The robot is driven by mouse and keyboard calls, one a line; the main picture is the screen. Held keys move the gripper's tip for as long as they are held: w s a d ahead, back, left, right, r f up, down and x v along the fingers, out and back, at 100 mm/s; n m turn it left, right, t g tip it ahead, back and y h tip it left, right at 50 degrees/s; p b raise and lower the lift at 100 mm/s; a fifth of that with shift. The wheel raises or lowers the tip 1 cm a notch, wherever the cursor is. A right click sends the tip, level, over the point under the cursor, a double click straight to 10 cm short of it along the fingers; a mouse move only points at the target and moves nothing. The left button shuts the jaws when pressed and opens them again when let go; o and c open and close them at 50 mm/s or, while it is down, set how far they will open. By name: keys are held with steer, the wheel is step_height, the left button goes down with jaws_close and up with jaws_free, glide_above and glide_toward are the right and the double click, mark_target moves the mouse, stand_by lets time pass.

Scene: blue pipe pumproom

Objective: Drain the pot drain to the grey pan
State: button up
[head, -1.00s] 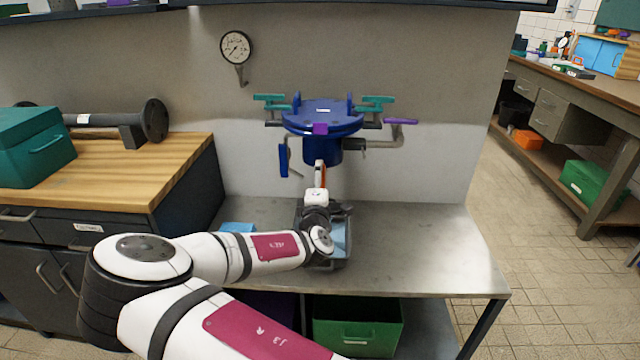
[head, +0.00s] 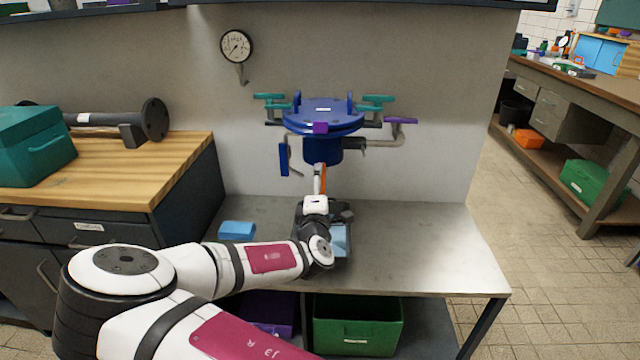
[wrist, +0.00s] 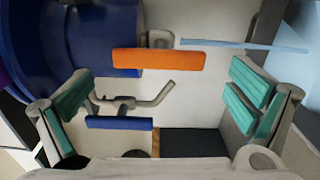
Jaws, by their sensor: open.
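The blue pot (head: 322,150) with a bolted lid hangs at the wall above the metal bench. Under it an orange handle (head: 322,180) shows just past my wrist. In the wrist view the orange handle (wrist: 158,58) lies crosswise ahead of my gripper (wrist: 160,95), between the open teal-padded fingers and apart from both. A blue handle (wrist: 118,123) lies below it in that view. A dark grey pan-like shape (head: 346,214) is partly hidden behind my wrist on the bench; I cannot tell its full outline or contents.
Teal handles (head: 377,99), a purple handle (head: 400,121) and a blue lever (head: 284,160) surround the pot. A light blue block (head: 237,230) lies on the bench (head: 430,245), whose right side is clear. A pressure gauge (head: 236,45) is on the wall.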

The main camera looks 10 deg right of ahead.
steer(key=v, duration=0.9)
